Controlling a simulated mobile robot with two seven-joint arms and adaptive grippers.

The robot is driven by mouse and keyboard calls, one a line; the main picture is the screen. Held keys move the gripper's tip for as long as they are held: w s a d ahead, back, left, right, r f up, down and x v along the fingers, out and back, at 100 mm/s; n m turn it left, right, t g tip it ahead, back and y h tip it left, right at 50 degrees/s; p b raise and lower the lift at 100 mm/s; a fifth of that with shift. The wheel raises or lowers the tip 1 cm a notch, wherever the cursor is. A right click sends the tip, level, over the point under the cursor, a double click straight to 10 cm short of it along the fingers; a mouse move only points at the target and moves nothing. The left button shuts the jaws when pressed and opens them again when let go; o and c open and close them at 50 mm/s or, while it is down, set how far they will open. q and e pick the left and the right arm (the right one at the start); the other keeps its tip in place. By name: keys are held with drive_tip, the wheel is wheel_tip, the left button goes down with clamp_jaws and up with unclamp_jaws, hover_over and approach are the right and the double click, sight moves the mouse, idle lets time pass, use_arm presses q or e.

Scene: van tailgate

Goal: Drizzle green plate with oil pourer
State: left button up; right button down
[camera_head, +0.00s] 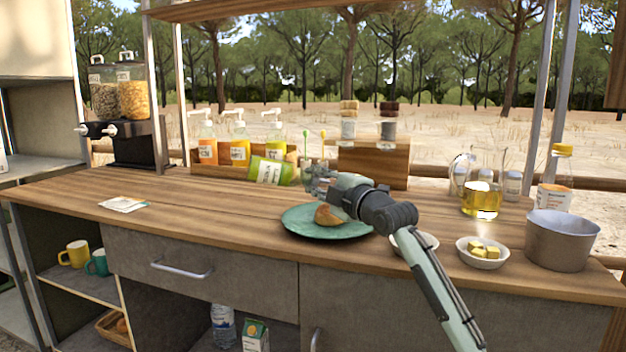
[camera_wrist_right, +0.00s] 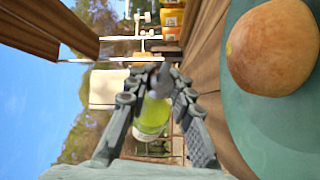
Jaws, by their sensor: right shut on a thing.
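The green plate (camera_head: 296,222) lies near the front edge of the wooden counter with a round brown bun (camera_head: 327,216) on it. Both show large in the right wrist view, the plate (camera_wrist_right: 252,128) and the bun (camera_wrist_right: 272,48). My right gripper (camera_head: 312,178) is above the back of the plate, shut on a green bottle with a pale label, the oil pourer (camera_head: 268,171). The bottle is strongly tilted, its body reaching left of the fingers. In the wrist view it (camera_wrist_right: 152,117) shows between the fingers (camera_wrist_right: 155,95). Its spout is hidden or too small to tell. My left gripper is out of view.
Pump bottles (camera_head: 240,146) stand in a wooden tray behind the held bottle. A wooden box (camera_head: 372,163) with jars stands behind the plate. Right of it are a jug of yellow oil (camera_head: 482,200), small bowls (camera_head: 480,262) and a metal pot (camera_head: 560,240). The left counter is mostly clear.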

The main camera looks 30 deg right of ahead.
drive_tip(key=shift+d, duration=0.5)
drive_tip(key=shift+w+a+r+p, duration=0.1)
drive_tip(key=shift+w+a+p, duration=0.1)
drive_tip(key=shift+w+p, duration=0.1)
idle(0.4)
